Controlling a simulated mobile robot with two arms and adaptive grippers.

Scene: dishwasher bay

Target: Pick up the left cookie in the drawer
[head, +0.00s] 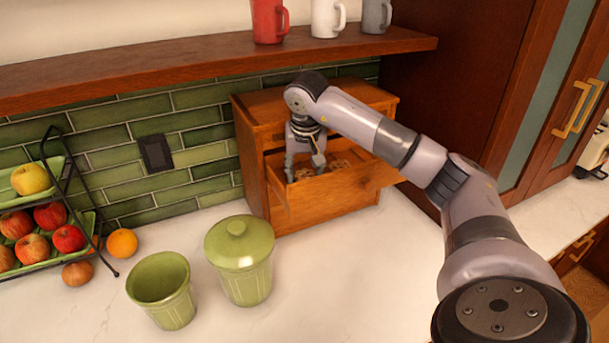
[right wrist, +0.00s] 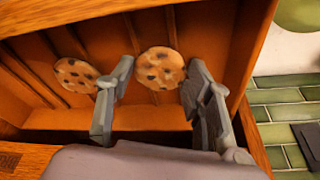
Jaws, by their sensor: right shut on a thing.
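The drawer (head: 345,190) of the small wooden cabinet is pulled open and holds two round chocolate-chip cookies. My right gripper (head: 305,170) reaches down into the drawer's left part and is shut on the left cookie (head: 304,174). In the right wrist view this left cookie (right wrist: 160,68) sits between the two fingers, partly hidden in the head view by the fingers and drawer front. The right cookie (head: 340,163) lies apart in the drawer; it also shows in the right wrist view (right wrist: 76,75), outside the fingers. My left gripper is not in view.
A lidded green canister (head: 240,262) and an open green pot (head: 165,290) stand on the counter left of the drawer. A fruit rack (head: 45,240) is farther left. A wooden shelf (head: 200,72) with mugs hangs above. The counter in front is clear.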

